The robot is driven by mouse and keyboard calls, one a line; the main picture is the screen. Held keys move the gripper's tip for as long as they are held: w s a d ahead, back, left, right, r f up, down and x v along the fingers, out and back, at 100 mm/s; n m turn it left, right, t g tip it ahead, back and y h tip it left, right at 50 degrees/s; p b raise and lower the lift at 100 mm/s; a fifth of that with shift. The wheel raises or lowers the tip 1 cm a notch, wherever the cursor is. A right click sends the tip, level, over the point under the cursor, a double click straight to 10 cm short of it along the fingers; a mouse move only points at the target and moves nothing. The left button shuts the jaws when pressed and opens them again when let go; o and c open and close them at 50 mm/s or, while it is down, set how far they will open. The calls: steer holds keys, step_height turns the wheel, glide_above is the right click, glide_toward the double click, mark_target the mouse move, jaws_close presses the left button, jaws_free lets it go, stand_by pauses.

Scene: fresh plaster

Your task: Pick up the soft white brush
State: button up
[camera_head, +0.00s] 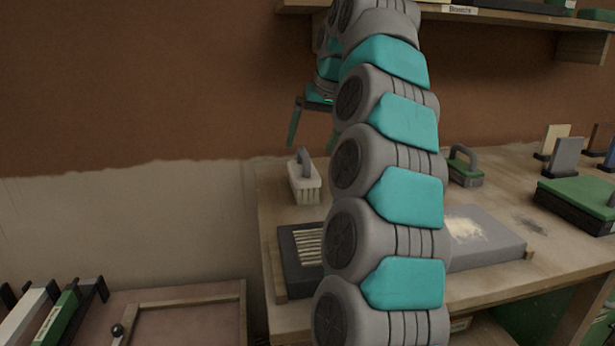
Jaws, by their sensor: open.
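The soft white brush (305,183) stands on the wooden table near its back left corner, with white bristles and a grey handle on top. My gripper (312,146) is above and close to the brush, pointing down, with its green fingers apart and empty. The right finger is partly hidden behind my arm. My arm runs up the middle of the picture and hides part of the table.
A dark tray with light slats (290,262) lies in front of the brush. Right of my arm are a green brush with a grey handle (466,168), a grey slab with pale powder (490,240) and a green-topped block (580,200). A shelf (520,20) hangs above.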

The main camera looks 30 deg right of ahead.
mark_target(304, 163)
steer(key=shift+s+a+x, duration=0.1)
steer(key=shift+s+x, duration=0.05)
steer(key=shift+x, duration=1)
steer(key=shift+s+a+x, duration=0.1)
steer(key=shift+s+x, duration=0.05)
steer(key=shift+x, duration=1)
steer(key=shift+s+a+x, duration=0.1)
steer(key=shift+s+x, duration=0.05)
steer(key=shift+x, duration=1)
steer(key=shift+f, duration=0.15)
steer(key=c, duration=1.4)
steer(key=shift+d, duration=0.1)
steer(key=shift+r+p, duration=0.3)
steer(key=shift+r, duration=3.15)
steer(key=s+d+b, duration=0.2)
steer(key=s+b, duration=0.1)
steer(key=s, duration=1.4)
steer(key=shift+s+d, duration=0.4)
